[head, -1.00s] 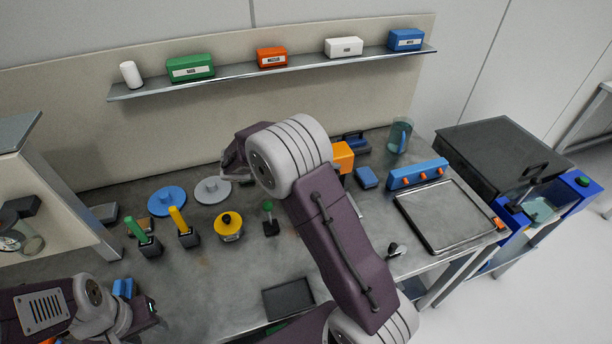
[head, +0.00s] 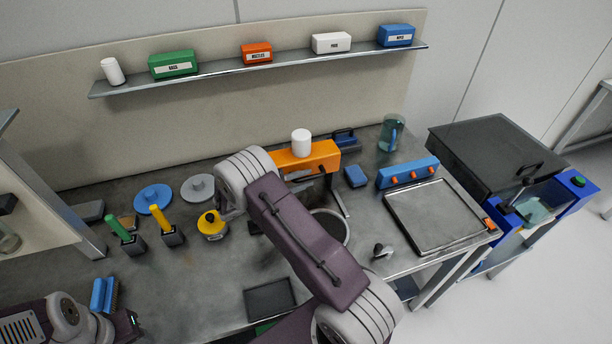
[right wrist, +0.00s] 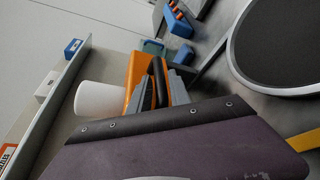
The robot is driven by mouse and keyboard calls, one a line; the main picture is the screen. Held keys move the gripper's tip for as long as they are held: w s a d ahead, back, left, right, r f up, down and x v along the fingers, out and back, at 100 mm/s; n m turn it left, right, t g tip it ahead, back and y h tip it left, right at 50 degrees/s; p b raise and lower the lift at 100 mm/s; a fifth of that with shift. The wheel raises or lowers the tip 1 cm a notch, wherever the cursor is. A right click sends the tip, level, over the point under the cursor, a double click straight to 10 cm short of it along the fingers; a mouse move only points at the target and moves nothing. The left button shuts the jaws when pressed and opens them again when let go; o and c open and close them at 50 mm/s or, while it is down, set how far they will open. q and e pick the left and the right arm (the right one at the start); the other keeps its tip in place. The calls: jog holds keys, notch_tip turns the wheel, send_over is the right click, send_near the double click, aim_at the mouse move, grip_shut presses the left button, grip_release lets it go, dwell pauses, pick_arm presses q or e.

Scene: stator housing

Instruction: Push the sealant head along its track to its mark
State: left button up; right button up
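The sealant head seems to be the orange body (head: 318,156) at the middle back of the bench, with a white cylinder (head: 301,142) upright on top. My right gripper (head: 300,176) is at its near side, partly hidden in the head view. In the right wrist view, the grey fingers (right wrist: 162,92) lie either side of a dark upright bar (right wrist: 159,80) beside the orange body (right wrist: 135,72); I cannot tell if they press on it. The track and mark are not clear. My left gripper (head: 128,326) is low at the left, its fingers unclear.
A round ring (head: 345,232) stands below the orange body, partly behind my right arm. A yellow pot (head: 212,226), blue disc (head: 153,198) and grey disc (head: 199,187) are to the left. A blue control box (head: 408,172) and flat tray (head: 440,215) are to the right.

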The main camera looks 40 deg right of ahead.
jog(key=shift+d+f, duration=0.1)
jog(key=shift+d, duration=0.35)
grip_shut()
jog(key=shift+f, duration=0.1)
dwell(1.1)
